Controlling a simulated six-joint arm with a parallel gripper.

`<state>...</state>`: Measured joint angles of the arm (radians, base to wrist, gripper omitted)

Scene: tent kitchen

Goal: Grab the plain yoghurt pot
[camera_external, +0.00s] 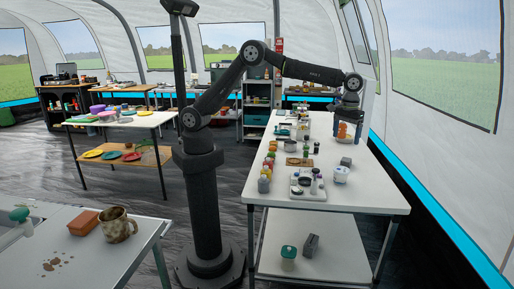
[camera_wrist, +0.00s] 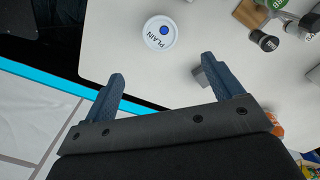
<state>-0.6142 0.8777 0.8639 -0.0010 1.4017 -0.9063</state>
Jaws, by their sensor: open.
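The plain yoghurt pot (camera_wrist: 157,42) is white and round, with a blue dot and the word PLAIN on its lid. In the wrist view it stands on the white table at the top centre, beyond my fingertips and roughly in line with the gap between them. In the external view the pot (camera_external: 341,174) stands near the table's right edge. My gripper (camera_wrist: 162,66) is open and empty, its two blue fingers well apart. In the external view my gripper (camera_external: 346,112) is above the table, farther back than the pot; its fingertips are hard to make out there.
A grey block (camera_external: 346,161) lies just behind the pot; it shows partly beside my right finger (camera_wrist: 202,76). Orange items (camera_external: 342,131) stand below my gripper. A white board (camera_external: 306,188) with jars is left of the pot. Bare tabletop lies around the pot.

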